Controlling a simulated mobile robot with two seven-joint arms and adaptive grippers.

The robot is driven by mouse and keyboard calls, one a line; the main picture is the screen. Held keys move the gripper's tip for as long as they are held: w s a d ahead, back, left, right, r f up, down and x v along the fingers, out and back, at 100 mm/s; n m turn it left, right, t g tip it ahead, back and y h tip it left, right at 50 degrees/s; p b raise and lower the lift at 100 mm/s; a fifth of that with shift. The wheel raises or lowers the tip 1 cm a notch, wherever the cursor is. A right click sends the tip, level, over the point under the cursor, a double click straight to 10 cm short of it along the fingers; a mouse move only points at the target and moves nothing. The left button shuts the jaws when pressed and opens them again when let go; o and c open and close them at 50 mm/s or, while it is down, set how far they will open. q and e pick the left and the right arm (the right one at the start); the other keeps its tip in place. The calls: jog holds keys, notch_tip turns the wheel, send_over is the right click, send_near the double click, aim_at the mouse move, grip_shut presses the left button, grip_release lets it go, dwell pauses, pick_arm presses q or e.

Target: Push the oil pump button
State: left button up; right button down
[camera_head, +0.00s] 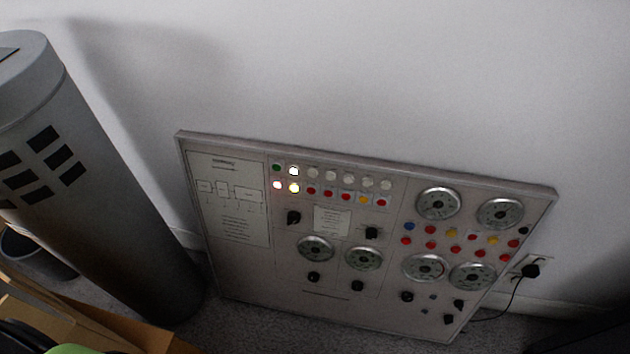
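A grey control panel (255,265) leans against the white wall in the camera_head view, tilted in the picture. Its upper left part has two rows of round buttons and lamps. A white lamp (294,171) and a yellow one (294,188) are lit brightly, and one at the left of the lower row (277,185) also glows. A second button group with blue, red and yellow caps (430,230) is at the right. The labels are too small to read, so I cannot tell which is the oil pump button. Neither of my grippers is in view.
A tall grey cylinder (110,200) with dark square openings stands left of the panel. A dark bin (35,255) and brown cardboard (50,320) are at the lower left. A black plug (531,271) with a cable is in a wall socket at the right.

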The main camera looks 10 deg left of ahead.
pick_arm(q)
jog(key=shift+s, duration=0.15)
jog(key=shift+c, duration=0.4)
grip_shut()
